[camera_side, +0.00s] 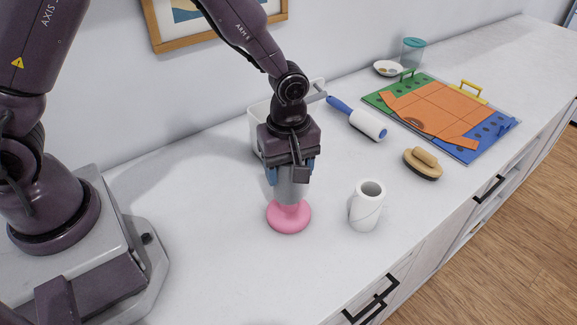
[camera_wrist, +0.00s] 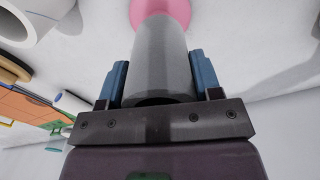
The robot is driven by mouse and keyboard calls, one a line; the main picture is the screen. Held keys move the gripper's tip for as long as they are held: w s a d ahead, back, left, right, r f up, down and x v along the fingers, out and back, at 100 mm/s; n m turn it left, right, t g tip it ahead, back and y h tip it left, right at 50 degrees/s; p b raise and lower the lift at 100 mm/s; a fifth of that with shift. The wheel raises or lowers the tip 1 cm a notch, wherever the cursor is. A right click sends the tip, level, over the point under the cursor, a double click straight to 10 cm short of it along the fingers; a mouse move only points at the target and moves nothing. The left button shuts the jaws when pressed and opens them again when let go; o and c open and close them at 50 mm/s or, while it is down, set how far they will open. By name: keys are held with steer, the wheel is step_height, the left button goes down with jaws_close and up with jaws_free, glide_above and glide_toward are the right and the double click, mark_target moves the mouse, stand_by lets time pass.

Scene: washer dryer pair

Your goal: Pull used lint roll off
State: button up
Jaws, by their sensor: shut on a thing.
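The used lint roll (camera_side: 289,190) is a grey cylinder standing upright over a pink round-based holder (camera_side: 288,217) on the white counter. My gripper (camera_side: 290,174) points down from above, with its blue fingers shut on the sides of the grey roll. In the wrist view the grey roll (camera_wrist: 163,50) lies between the two blue fingers of the gripper (camera_wrist: 161,80), and the pink base (camera_wrist: 160,11) shows beyond its far end. The roll's lower end meets the pink part. I cannot tell how much of the holder is inside the roll.
A white roll (camera_side: 367,206) stands upright right of the holder. Behind are a white bin (camera_side: 256,128), partly hidden by my gripper, and a blue-handled lint roller (camera_side: 367,124). A wooden brush (camera_side: 423,164) and a colourful folding board (camera_side: 447,112) lie farther right. The front counter is clear.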

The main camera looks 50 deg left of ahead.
step_height(320, 180, up, 12)
steer(key=shift+f, duration=0.25)
stand_by(1.4)
